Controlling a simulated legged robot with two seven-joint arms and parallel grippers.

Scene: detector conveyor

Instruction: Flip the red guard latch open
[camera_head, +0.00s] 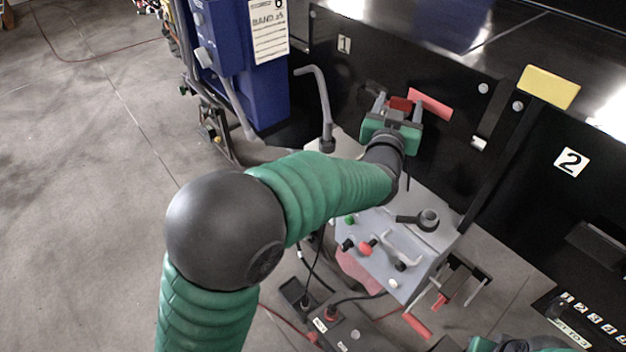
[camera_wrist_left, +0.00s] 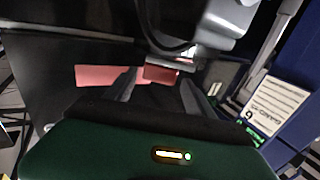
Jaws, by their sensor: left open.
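My left gripper (camera_head: 399,104) is open in front of the black panel marked 1. A dark red piece (camera_head: 401,103) shows between its fingers in the head view, and a brighter red flat bar (camera_head: 430,104) slants just right of them. I cannot tell which of these is the guard latch, or whether a finger touches either. In the left wrist view the dark red piece (camera_wrist_left: 161,74) lies beyond the open fingers (camera_wrist_left: 157,88), with the flat red bar (camera_wrist_left: 97,75) to its left. A green and black part of my right arm shows at the bottom right edge; its fingers are out of view.
A grey control box (camera_head: 388,251) with knobs and a lever stands below the gripper. A bent grey pipe (camera_head: 320,105) rises at its left. A yellow plate (camera_head: 549,87) tops a black post at right. A blue cabinet (camera_head: 245,70) stands at back left.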

